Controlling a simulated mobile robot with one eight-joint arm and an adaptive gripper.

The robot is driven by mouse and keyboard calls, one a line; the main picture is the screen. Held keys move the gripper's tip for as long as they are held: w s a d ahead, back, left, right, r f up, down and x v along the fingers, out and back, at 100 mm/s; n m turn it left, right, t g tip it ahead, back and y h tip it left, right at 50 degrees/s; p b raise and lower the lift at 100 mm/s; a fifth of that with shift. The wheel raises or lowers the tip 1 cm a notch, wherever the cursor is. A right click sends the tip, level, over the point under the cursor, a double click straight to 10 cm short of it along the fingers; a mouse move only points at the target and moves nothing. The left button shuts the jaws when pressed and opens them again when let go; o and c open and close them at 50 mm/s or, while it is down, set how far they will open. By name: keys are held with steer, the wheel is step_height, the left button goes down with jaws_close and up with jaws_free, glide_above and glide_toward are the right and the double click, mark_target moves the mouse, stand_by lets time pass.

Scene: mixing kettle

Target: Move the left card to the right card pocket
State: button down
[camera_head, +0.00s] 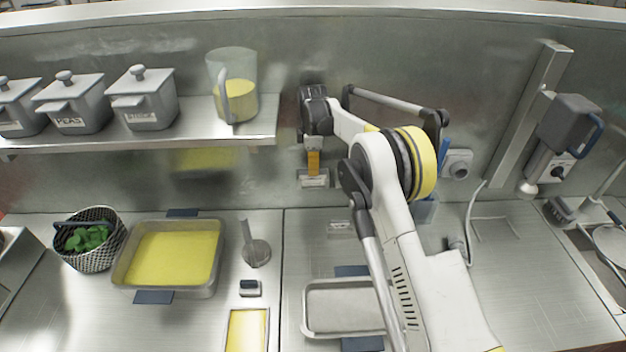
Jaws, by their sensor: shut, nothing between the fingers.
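An orange card (313,162) stands upright at the back wall, its lower end at a pale card pocket (313,180). My gripper (313,143) is right above the orange card, pointing down, and is shut with nothing held. I cannot tell whether the fingertips touch the card's top. The right card pocket is not clearly visible; my arm covers much of the wall to the right. A blue strip (444,150) shows beside my arm there, but I cannot tell whether it is a card.
A shelf (140,140) at left holds several grey lidded containers and a clear jug (232,85). Below stand a yellow-filled tray (172,255), a basket of greens (92,245) and a grey tray (342,308). A wall knob (457,163) and a grey device (570,120) are at right.

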steer(key=shift+r+p, duration=1.1)
steer(key=shift+r, duration=2)
steer(key=shift+d, duration=0.1)
